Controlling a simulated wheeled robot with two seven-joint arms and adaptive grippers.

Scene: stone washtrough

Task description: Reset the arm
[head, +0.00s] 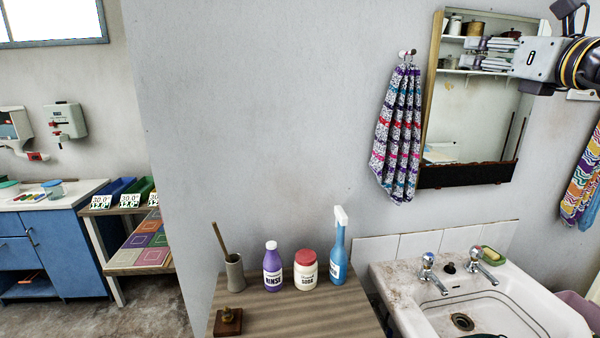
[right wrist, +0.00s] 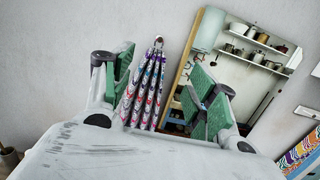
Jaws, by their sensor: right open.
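My right gripper (head: 490,53) is at the upper right of the head view, raised in front of the mirror. In the right wrist view the same gripper (right wrist: 163,82) is open, with green pads on its spread fingers and nothing held between them. A patterned towel (head: 397,135) hangs from a wall hook left of the mirror. The towel (right wrist: 147,92) shows beyond the gap between the fingers. My left gripper is in neither view.
The mirror (head: 465,120) hangs above the sink (head: 545,318). A wooden counter (head: 290,312) holds a purple bottle (head: 272,268), a red-lidded jar (head: 306,270), a blue spray bottle (head: 338,255) and a brush holder (head: 235,273). Another towel (head: 583,185) hangs at far right. The wall's middle is bare.

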